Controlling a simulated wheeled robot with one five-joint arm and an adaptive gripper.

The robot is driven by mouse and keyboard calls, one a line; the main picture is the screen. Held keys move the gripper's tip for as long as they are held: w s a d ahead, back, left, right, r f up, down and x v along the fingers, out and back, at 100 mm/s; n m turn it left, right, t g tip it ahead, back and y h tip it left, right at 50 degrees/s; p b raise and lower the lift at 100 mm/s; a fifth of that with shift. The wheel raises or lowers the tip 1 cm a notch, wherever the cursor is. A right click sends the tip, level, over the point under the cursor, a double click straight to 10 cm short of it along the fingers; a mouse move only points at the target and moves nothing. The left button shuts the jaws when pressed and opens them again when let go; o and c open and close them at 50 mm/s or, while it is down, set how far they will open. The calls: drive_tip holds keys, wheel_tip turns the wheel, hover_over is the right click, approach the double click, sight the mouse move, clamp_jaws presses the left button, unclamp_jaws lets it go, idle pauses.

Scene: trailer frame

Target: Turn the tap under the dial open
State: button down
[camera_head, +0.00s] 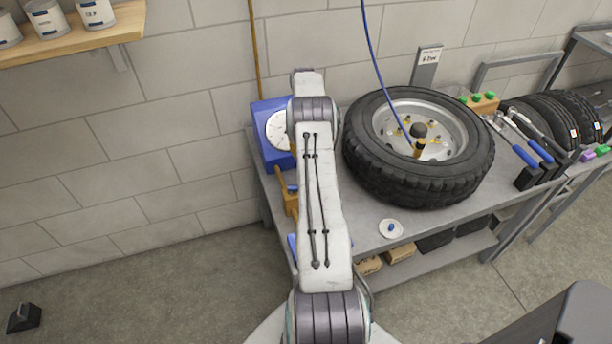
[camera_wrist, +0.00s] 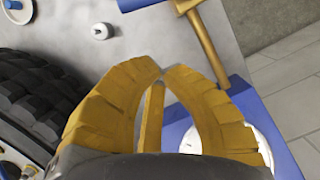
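A blue box (camera_head: 268,150) with a round white dial (camera_head: 279,131) stands at the table's left end. The box (camera_wrist: 266,118) and dial (camera_wrist: 238,140) also show at lower right in the wrist view. Brass pipework (camera_head: 289,197) runs from below the dial, partly hidden by my arm; in the wrist view a brass pipe (camera_wrist: 205,45) leads up to a blue handle (camera_wrist: 136,3), cut by the edge. My gripper (camera_wrist: 163,74) has yellow fingers whose tips meet over the table beside the pipe, apart from the handle. A yellow bar (camera_wrist: 151,118) shows between them; I cannot tell what it is.
A large tyre (camera_head: 420,150) lies right of my arm. A white disc with a blue knob (camera_head: 391,228) lies at the table's front. Blue-handled tools (camera_head: 530,150) stand farther right. A small white piece (camera_wrist: 101,31) lies near the pipe.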

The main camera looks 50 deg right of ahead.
drive_tip(key=shift+s+a+f+p, duration=0.8)
drive_tip(key=shift+s+a+f, duration=0.7)
drive_tip(key=shift+a, duration=0.05)
